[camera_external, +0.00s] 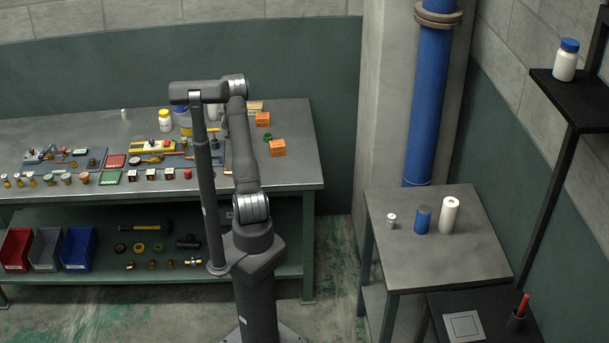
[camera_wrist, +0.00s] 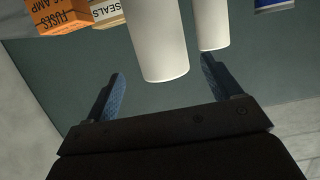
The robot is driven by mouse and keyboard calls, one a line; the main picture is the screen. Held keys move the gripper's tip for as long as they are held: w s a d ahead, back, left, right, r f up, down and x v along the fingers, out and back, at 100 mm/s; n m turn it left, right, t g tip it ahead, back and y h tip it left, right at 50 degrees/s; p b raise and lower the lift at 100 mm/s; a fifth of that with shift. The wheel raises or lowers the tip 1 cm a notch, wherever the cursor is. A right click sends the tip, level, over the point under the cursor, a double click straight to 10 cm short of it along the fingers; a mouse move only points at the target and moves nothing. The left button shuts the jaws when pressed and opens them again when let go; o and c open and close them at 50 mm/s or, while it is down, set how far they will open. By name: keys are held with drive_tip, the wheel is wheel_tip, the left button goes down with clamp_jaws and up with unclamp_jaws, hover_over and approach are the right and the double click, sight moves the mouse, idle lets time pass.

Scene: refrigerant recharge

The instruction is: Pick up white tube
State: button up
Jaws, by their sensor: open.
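Two white tubes show in the wrist view. The larger, nearer one (camera_wrist: 160,40) comes down from the top centre, its end between the fingertips in the picture. A narrower one (camera_wrist: 211,25) is to its right, near the right fingertip. I cannot tell whether either touches a finger. My gripper (camera_wrist: 163,72) is open, its two blue fingers apart. It is not clearly visible in the external view, where my arm stands in front of the bench. Another white cylinder (camera_external: 450,215) stands upright on the small right-hand table.
An orange fuses box (camera_wrist: 62,15) and a seals box (camera_wrist: 107,12) are at the wrist view's upper left. The workbench (camera_external: 305,165) holds many small parts. A blue cylinder (camera_external: 422,219) and a small can (camera_external: 391,220) stand on the small table (camera_external: 470,260).

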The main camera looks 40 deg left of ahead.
drive_tip(key=x, duration=0.7)
drive_tip(key=shift+a, duration=0.2)
drive_tip(key=shift+s+r, duration=0.1)
drive_tip(key=shift+r, duration=0.05)
drive_tip(key=c, duration=1.5)
drive_tip(key=shift+o, duration=0.2)
drive_tip(key=shift+r, duration=0.1)
